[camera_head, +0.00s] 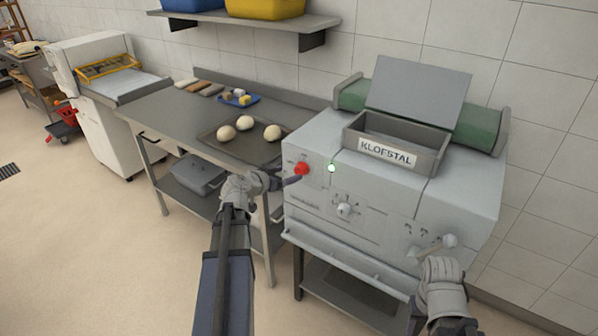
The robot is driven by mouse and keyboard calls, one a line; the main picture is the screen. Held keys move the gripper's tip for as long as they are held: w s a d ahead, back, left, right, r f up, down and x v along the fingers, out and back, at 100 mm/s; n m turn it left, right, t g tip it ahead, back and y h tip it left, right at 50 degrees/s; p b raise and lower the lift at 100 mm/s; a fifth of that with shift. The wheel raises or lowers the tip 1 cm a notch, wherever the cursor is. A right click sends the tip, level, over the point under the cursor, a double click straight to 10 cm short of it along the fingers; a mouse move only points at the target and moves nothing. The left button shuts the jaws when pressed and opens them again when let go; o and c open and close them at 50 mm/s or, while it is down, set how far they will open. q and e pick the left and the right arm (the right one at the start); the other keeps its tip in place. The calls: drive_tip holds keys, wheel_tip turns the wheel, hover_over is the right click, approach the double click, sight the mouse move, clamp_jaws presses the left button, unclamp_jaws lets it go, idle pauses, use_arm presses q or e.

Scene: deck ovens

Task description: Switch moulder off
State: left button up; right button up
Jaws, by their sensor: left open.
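The moulder (465,185) is a large grey machine labelled KLOFSTAL, with a hopper on top and a green belt behind.
A steel table (185,120) left of the moulder bears a tray (215,143) with dough balls and a blue board (248,100). A white machine (95,100) stands further left. A wall shelf (290,21) holds blue and yellow bins. The floor in front is clear.

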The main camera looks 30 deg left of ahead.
sight(298, 171)
use_arm(q)
drive_tip(key=b+x, duration=0.2)
drive_tip(key=x, duration=0.5)
drive_tip(key=shift+f, duration=0.1)
drive_tip(key=c, duration=1.2)
drive_tip(key=shift+c, duration=0.2)
